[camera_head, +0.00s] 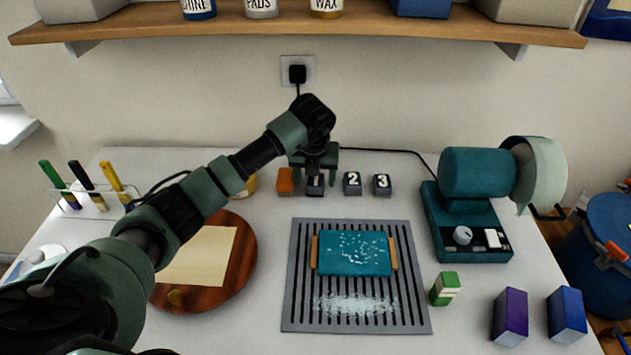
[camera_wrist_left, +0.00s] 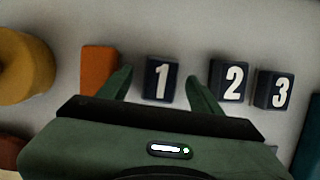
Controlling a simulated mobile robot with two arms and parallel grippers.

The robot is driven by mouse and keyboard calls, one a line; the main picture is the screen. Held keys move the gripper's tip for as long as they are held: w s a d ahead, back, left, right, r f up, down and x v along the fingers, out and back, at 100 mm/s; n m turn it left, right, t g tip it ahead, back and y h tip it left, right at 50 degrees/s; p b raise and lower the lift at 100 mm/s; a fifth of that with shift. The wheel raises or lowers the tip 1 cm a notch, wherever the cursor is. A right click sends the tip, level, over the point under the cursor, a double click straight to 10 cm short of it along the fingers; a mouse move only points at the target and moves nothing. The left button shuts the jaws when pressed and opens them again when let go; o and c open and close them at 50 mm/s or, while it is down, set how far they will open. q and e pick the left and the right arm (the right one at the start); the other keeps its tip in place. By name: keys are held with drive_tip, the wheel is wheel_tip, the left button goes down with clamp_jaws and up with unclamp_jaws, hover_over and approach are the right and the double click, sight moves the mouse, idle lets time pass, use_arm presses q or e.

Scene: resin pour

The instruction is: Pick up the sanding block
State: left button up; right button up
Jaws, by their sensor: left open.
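A row of small blocks stands at the back of the table: an orange block (camera_head: 285,181) and dark blocks marked 1 (camera_head: 315,187), 2 (camera_head: 352,183) and 3 (camera_head: 382,184). I cannot tell for certain which is the sanding block. My left gripper (camera_head: 314,178) is open over the block marked 1. In the left wrist view, the fingers (camera_wrist_left: 157,85) are on either side of block 1 (camera_wrist_left: 161,79), with the orange block (camera_wrist_left: 98,70) just left of them and block 2 (camera_wrist_left: 231,81) just right. Nothing is held. My right gripper is not in view.
A slotted grey tray (camera_head: 300,322) holds a teal board (camera_head: 355,253). A teal machine (camera_head: 478,180) stands right. Green (camera_head: 445,289), purple (camera_head: 510,316) and blue (camera_head: 567,314) blocks stand front right. A round wooden board (camera_head: 246,262) is under my arm. A shelf (camera_head: 330,32) hangs above.

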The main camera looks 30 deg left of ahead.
sight(315, 181)
use_arm(q)
drive_tip(key=c, duration=1.2)
clamp_jaws()
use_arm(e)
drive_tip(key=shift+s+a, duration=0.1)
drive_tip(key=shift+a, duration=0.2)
